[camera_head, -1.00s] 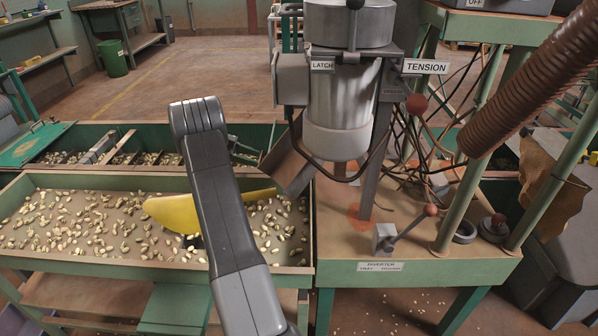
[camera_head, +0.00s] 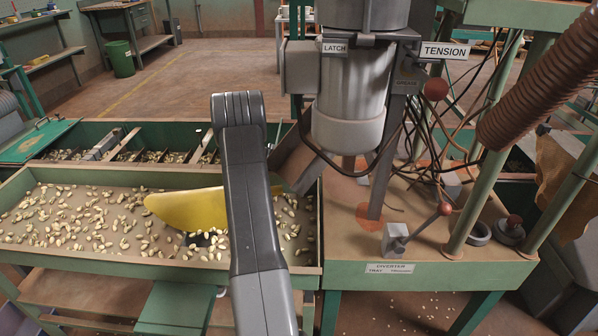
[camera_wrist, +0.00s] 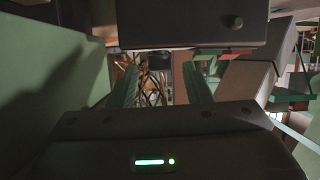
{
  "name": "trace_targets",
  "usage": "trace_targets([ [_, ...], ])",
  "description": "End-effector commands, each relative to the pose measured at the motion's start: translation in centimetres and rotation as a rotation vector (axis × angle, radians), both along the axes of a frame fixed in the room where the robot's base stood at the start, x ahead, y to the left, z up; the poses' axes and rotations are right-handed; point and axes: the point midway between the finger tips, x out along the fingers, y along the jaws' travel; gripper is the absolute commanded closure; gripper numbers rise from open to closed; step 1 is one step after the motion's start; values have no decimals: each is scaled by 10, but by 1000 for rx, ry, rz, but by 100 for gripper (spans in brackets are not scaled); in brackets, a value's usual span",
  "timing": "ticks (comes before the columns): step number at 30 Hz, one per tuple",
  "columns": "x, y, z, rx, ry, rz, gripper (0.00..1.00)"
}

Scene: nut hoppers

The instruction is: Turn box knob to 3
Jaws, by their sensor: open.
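In the wrist view a dark box (camera_wrist: 165,22) fills the top centre, with a small round dark knob (camera_wrist: 236,22) on its right part. It looks like the task's box, but no numbers or pointer are readable on it. My gripper (camera_wrist: 163,68) is in the wrist view, with its two fingers spread apart and nothing seen between them. The knob lies up and to the right of the fingers; I cannot tell the distance. In the head view my arm rises in the middle and my gripper is not visible.
A tray of nuts (camera_head: 165,266) with a yellow scoop-like piece (camera_head: 187,208) lies behind my arm. A metal hopper (camera_head: 348,90), loose cables, a "TENSION" sign (camera_head: 450,51), a diverter lever (camera_head: 420,228) and a brown ribbed hose (camera_head: 530,85) crowd the right.

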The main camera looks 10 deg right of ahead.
Motion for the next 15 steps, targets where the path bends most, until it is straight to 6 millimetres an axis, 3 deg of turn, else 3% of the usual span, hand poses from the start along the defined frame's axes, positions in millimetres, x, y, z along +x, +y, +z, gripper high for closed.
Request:
trace_targets([
  [5, -2, -12, -5, 0, -1, 1, 55],
  [14, -2, -14, -5, 0, 0, 1, 55],
  [15, -2, -14, -5, 0, 0, 1, 63],
])
